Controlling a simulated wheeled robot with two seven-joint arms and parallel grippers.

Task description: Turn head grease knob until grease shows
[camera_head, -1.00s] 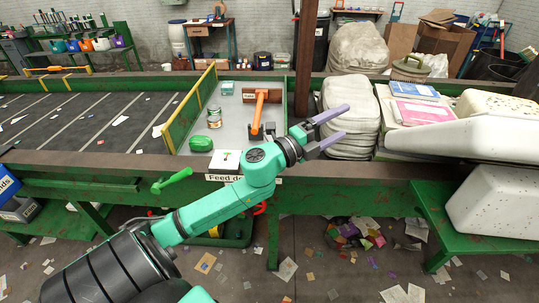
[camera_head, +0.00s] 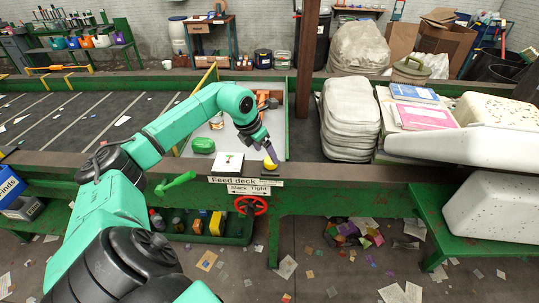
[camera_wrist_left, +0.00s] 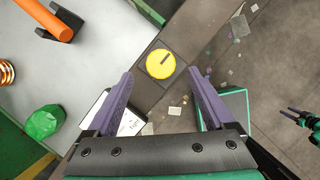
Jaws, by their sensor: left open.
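The yellow round knob (camera_head: 270,163) sits on a dark base at the front edge of the feed deck, right of a white card. In the left wrist view the knob (camera_wrist_left: 160,65) has a dark pointer line slanting toward its upper right. No grease can be made out there. My left gripper (camera_head: 267,152) is open above the knob. In the wrist view its purple fingers (camera_wrist_left: 162,84) stand apart on either side, with the knob between and a little beyond the tips; contact cannot be told. My right gripper (camera_wrist_left: 294,115) shows small at the wrist view's right edge; its jaw state is unclear.
A red handwheel (camera_head: 250,205) is below the "Slack Tight" label, with a green lever (camera_head: 175,183) to its left. On the deck are a green lump (camera_head: 203,145), a white card (camera_head: 228,162) and an orange bar (camera_wrist_left: 48,18). Stacked sacks (camera_head: 350,115) stand right of the post.

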